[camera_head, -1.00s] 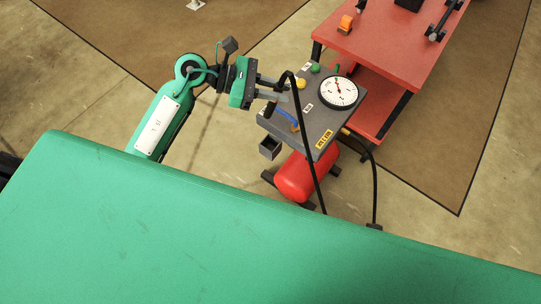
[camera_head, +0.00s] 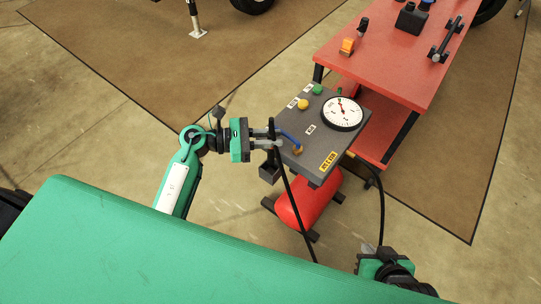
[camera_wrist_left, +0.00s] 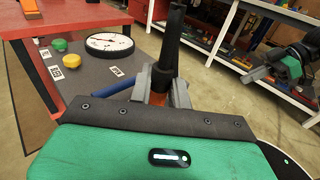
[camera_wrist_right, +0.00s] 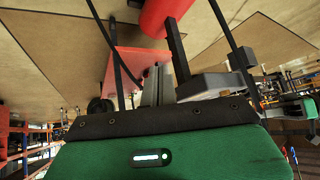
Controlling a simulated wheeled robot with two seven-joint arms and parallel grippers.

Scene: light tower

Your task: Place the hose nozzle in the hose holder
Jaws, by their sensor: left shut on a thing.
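My left gripper (camera_head: 275,139) is shut on the black hose nozzle (camera_wrist_left: 168,50), beside the near-left edge of the grey panel. In the left wrist view the nozzle stands upright between the fingers, with an orange part low between them. The black hose (camera_head: 293,200) hangs down from it. A dark open box, which looks like the hose holder (camera_head: 269,174), sits on the panel's side, just below the left gripper; the nozzle appears above it and apart from it. My right gripper (camera_head: 368,252) is at lower right; its fingers (camera_wrist_right: 157,86) look close together, with nothing seen between them.
The grey panel (camera_head: 325,145) carries a dial (camera_head: 342,113), a yellow button (camera_head: 303,104), a green button (camera_head: 318,89) and a blue lever (camera_head: 289,139). A red tank (camera_head: 308,202) lies below. A red cart (camera_head: 385,60) stands behind. Another black hose (camera_head: 382,205) loops at right.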

